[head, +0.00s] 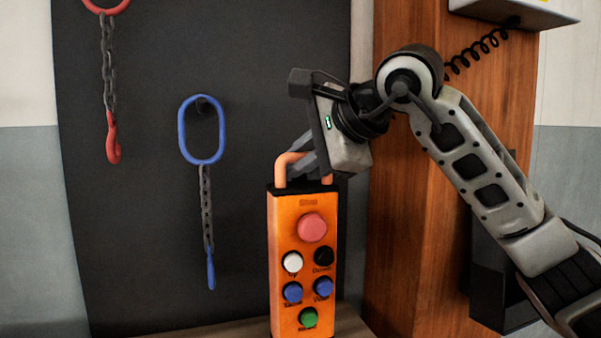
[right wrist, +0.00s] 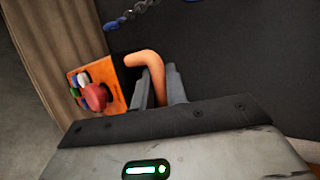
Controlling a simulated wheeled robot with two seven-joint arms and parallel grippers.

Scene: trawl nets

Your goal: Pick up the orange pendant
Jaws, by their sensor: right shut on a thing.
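The orange pendant (head: 288,235) is a tall box with a red button on top and white, black, blue and green buttons below. It hangs upright in the head view, with an orange loop handle at its top. My right gripper (head: 318,172) is shut on that handle, coming from the upper right. In the right wrist view the pendant (right wrist: 117,92) shows at the left, and the gripper fingers (right wrist: 162,88) close around the handle. Part of the handle is hidden by the fingers. My left gripper is not in view.
A dark board (head: 130,230) stands behind, with a blue ring and chain (head: 202,160) and a red hook on a chain (head: 110,90) hanging on it. A wooden post (head: 400,260) stands at the right, below a grey box (head: 520,10) with a coiled black cable (head: 478,50).

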